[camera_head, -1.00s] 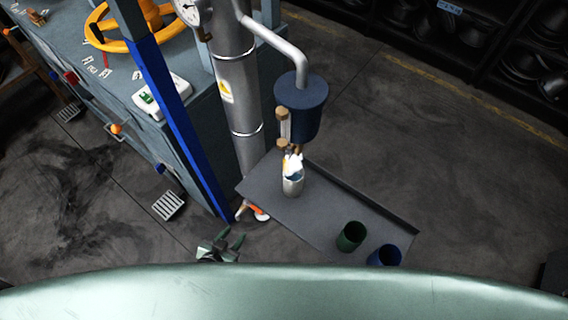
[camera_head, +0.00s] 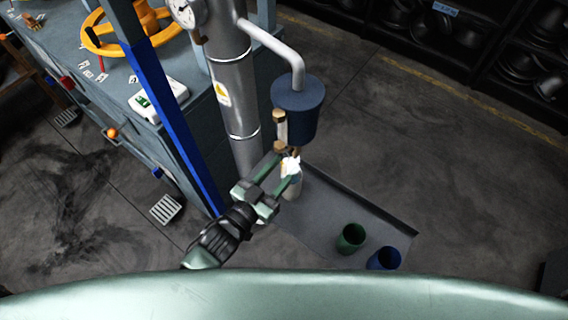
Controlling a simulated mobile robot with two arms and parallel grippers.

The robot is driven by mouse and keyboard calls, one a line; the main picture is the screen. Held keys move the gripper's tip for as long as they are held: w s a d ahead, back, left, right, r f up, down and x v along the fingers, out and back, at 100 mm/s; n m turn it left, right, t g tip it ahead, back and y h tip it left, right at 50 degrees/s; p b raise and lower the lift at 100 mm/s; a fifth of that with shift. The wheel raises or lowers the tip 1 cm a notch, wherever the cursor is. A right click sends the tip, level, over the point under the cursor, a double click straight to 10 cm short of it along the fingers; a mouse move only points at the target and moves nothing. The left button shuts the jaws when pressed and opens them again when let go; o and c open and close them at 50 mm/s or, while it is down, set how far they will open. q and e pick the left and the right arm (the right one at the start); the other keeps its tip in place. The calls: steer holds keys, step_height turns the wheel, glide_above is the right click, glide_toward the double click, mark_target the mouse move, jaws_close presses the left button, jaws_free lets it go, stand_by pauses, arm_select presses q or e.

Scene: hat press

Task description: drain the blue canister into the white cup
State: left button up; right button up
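The blue canister (camera_head: 297,108) hangs from a bent grey pipe, with a brass fitting and sight tube (camera_head: 280,130) on its left side. A pale, whitish cup (camera_head: 296,190) stands upright on the grey tray below it, partly hidden by my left gripper. A bright white patch shows at its top, just under the brass outlet; I cannot tell what it is. My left gripper (camera_head: 284,168) is open, its two fingers apart and pointing up-right at the cup's top and outlet. Contact cannot be told. My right gripper is not in view.
A green cup (camera_head: 351,238) and a blue cup (camera_head: 384,258) stand near the right end of the grey tray (camera_head: 335,205). A steel column (camera_head: 232,90) and blue post (camera_head: 165,105) rise left of the canister. Floor right of the tray is clear.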

arm_select(q)
steer(key=shift+w+d, duration=0.35)
steer(key=shift+w, duration=0.15)
steer(key=shift+c, duration=0.4)
jaws_close()
stand_by(0.8)
